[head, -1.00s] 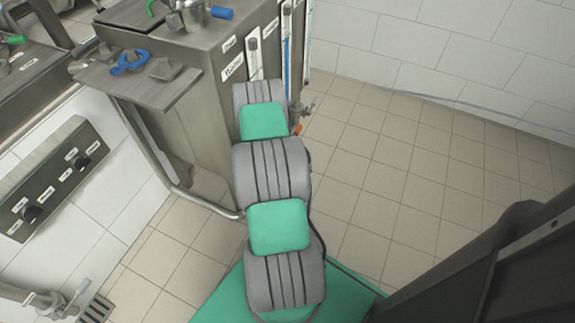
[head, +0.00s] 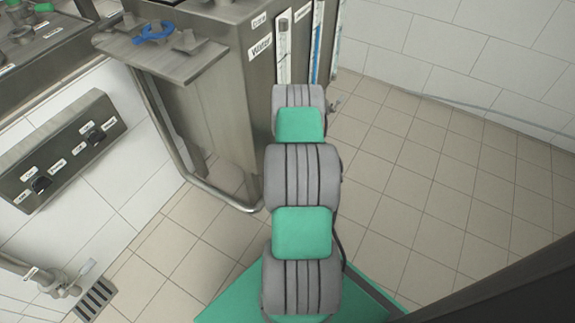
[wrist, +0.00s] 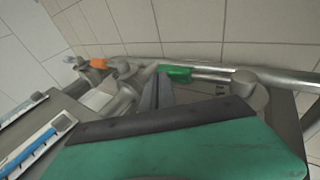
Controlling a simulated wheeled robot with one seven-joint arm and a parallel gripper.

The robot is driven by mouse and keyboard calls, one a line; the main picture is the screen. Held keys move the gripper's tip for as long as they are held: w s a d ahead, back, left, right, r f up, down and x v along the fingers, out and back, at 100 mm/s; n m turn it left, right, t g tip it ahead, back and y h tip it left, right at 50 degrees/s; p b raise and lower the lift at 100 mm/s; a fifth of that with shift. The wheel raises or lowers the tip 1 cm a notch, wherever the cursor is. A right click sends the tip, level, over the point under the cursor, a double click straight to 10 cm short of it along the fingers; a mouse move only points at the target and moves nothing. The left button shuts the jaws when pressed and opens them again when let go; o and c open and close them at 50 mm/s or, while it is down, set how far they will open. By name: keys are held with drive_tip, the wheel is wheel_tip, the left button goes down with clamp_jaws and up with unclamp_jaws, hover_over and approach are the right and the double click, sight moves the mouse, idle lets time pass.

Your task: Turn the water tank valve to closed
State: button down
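The steel tank (head: 225,110) with a "Water" label stands at the upper middle of the head view. A small metal valve part (head: 335,105) shows at its right, beside my arm. In the wrist view a valve with a green handle (wrist: 176,71) is just beyond my fingertips. A second valve with an orange handle (wrist: 98,63) is further left. My gripper (wrist: 158,76) has its fingers close together, with the tips beside the left end of the green handle. I cannot tell whether they touch it. My arm hides the gripper in the head view.
A metal pipe (wrist: 285,78) runs beside the green handle. A bent tube rail (head: 225,200) stands at the tank's lower front. A control box (head: 60,150) is on the left wall, with a drain (head: 95,300) below. The tiled floor (head: 420,200) at right is clear.

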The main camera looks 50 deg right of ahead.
idle(0.5)
wheel_tip(320, 180, up, 14)
drive_tip(key=s+p, duration=0.2)
drive_tip(key=p, duration=0.4)
drive_tip(key=shift+s+d+f+p, duration=0.2)
drive_tip(key=shift+s+d+p, duration=0.1)
drive_tip(key=shift+d, duration=0.05)
